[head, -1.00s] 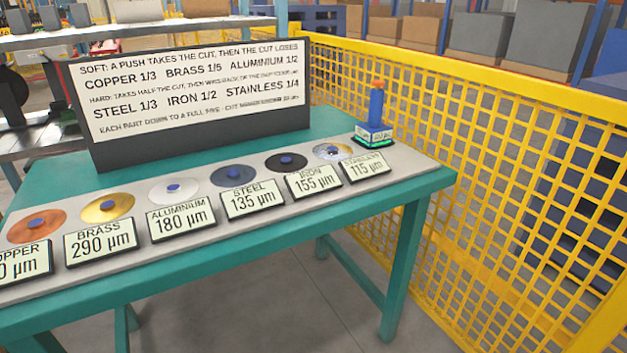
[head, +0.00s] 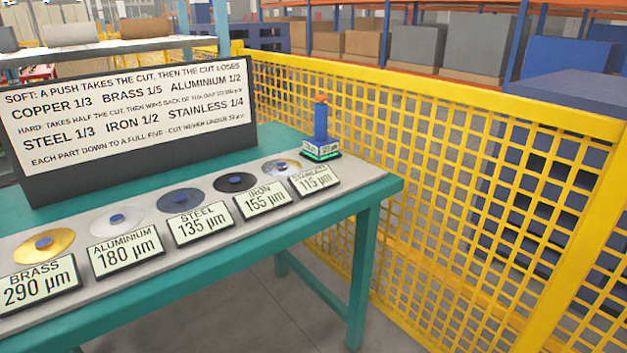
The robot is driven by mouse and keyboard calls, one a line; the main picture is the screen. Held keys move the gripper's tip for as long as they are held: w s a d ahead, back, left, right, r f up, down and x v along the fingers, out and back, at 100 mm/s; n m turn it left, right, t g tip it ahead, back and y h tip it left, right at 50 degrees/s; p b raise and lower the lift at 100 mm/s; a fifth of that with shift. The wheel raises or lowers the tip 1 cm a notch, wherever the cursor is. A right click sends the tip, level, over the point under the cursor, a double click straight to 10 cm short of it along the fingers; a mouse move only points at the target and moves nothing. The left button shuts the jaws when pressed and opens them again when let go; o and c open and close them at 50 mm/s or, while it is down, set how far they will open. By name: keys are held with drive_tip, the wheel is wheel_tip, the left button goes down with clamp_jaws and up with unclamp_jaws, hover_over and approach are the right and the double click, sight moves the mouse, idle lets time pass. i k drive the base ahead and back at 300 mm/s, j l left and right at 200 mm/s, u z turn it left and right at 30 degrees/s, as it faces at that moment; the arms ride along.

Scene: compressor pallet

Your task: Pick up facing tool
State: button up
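The facing tool (head: 321,132) appears to be the blue upright post with an orange top, standing on a dark base with a small lit display and a green edge. It stands upright at the back right end of the teal table (head: 374,190), just behind the stainless disc. Nothing is touching it from above. My gripper is not in the head view, so I cannot see its state.
Discs with blue knobs, including a brass disc (head: 44,246), lie in a row with number plates in front. A sign board (head: 130,125) stands behind them. A yellow mesh fence (head: 450,200) runs close along the table's right side.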

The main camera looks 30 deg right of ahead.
sight(320, 146)
drive_tip(key=l+u, duration=0.35)
drive_tip(key=i+l+u, duration=0.1)
drive_tip(key=u, duration=0.25)
drive_tip(key=l+u, duration=0.5)
drive_tip(key=l, duration=0.45)
drive_tip(key=k+l, duration=0.15)
drive_tip(key=l, duration=0.4)
drive_tip(key=k+l+u, duration=0.15)
drive_tip(key=l, duration=0.4)
drive_tip(key=i, duration=0.05)
